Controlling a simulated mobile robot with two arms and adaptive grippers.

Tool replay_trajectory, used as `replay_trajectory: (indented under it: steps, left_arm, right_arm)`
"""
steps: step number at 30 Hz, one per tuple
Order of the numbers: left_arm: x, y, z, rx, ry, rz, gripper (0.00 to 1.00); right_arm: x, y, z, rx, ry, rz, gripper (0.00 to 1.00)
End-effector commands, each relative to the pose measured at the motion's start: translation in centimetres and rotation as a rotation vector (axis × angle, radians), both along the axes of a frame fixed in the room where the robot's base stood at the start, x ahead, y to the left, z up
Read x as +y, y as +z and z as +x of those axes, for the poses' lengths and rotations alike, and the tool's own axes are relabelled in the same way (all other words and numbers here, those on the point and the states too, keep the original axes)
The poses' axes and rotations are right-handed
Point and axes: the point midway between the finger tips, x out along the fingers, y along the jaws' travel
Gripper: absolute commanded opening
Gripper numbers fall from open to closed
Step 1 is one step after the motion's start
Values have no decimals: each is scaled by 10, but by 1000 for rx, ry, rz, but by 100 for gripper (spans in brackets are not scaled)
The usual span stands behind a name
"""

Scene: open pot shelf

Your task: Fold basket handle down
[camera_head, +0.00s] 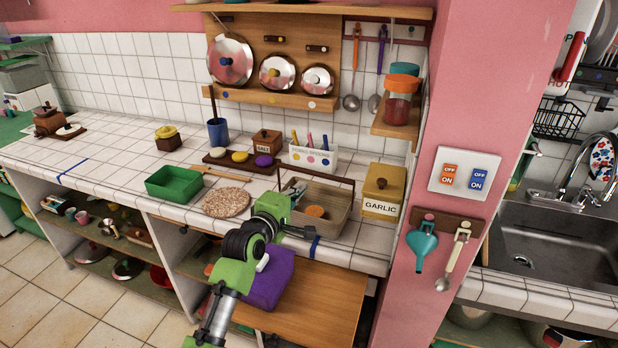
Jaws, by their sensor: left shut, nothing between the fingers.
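The basket (338,216) is a beige open box on the tiled counter, left of the garlic box. Its dark brown handle (318,174) stands up, with the top bar running along the basket's back side in the picture. An orange round thing (315,211) lies inside the basket. My left gripper (308,232) is at the basket's front left, shut and empty, below the handle's bar in the picture. It hides part of the basket's near side; whether it touches the basket I cannot tell. My right gripper is not in view.
The yellow garlic box (381,191) stands close on the right. A round cork mat (227,202) and a green tray (174,183) lie to the left. A white marker holder (314,157) is behind. A purple block (270,280) sits below the counter edge, on a wooden surface (325,305).

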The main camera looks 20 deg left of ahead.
Motion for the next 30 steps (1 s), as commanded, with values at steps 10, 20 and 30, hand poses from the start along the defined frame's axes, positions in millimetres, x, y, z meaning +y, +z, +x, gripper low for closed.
replay_trajectory:
  steps: [10,20,30]
  left_arm:
    - [-5,-5,48,1,0,1,0]
    - [-7,-9,61,-1,0,0,0]
    - [-7,-8,61,2,0,1,0]
  right_arm:
    - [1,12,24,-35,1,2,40]
    - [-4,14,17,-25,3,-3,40]
    - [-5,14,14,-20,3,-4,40]
